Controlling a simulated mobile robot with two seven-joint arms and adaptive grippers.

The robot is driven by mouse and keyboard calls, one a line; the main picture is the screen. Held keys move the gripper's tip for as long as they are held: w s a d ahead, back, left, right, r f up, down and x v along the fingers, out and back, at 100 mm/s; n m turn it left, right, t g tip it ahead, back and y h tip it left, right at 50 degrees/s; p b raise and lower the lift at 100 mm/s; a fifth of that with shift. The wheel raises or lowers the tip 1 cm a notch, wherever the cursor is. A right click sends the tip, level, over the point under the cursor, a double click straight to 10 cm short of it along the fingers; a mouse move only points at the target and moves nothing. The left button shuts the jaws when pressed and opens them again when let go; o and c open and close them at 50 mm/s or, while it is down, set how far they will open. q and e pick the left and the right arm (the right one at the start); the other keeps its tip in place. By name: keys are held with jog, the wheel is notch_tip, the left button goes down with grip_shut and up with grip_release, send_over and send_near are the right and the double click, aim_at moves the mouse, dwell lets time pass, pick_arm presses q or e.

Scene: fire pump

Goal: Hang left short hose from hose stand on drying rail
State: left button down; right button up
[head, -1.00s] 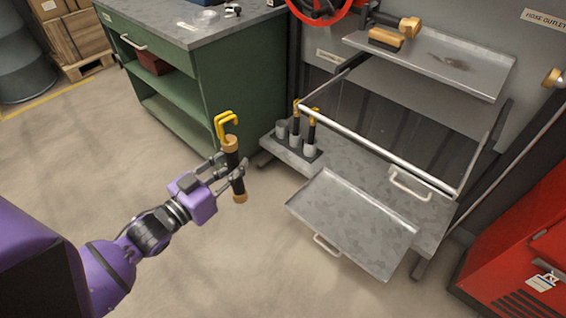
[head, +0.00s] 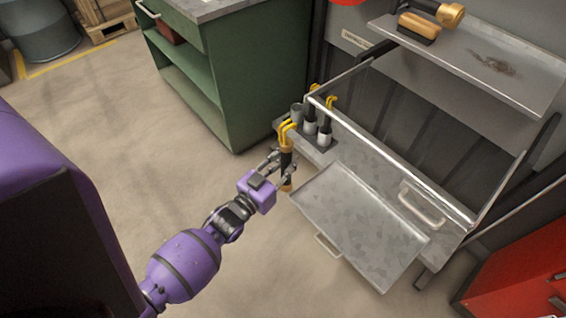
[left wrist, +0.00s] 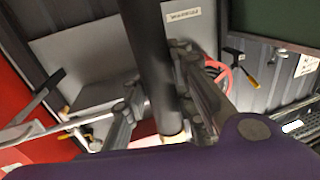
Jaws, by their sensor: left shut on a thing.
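My left gripper (head: 279,170) is shut on a short black hose (head: 286,161) with brass-coloured ends and a yellow hook on top. The hose is upright, held in the air just in front of the hose stand. In the left wrist view the black hose (left wrist: 148,50) runs between the fingers (left wrist: 155,105). The hose stand (head: 318,150) has several grey cups; two other short hoses (head: 311,121) with yellow hooks stand in it, and the left cup (head: 296,112) looks empty. My right gripper is not in view.
A metal drip tray (head: 360,225) with a handle lies below the rail. A green workbench (head: 250,85) stands at the back left. A red cabinet (head: 520,270) is at right.

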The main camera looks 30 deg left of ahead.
pick_arm(q)
jog(key=shift+w+d, duration=0.15)
jog(key=shift+w, duration=0.3)
jog(key=w+d+b, duration=0.2)
jog(key=w+b, duration=0.1)
jog(key=w, duration=0.3)
jog(key=w+d+f+b, duration=0.1)
jog(key=w+d+b, duration=0.1)
jog(key=w, duration=0.4)
jog(key=shift+d+f+b, duration=0.15)
jog(key=shift+f+b, duration=0.15)
jog(key=shift+b, duration=0.2)
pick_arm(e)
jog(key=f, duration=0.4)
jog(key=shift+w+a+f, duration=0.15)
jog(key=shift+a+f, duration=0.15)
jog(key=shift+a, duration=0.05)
pick_arm(q)
jog(key=c, duration=1.4)
grip_release()
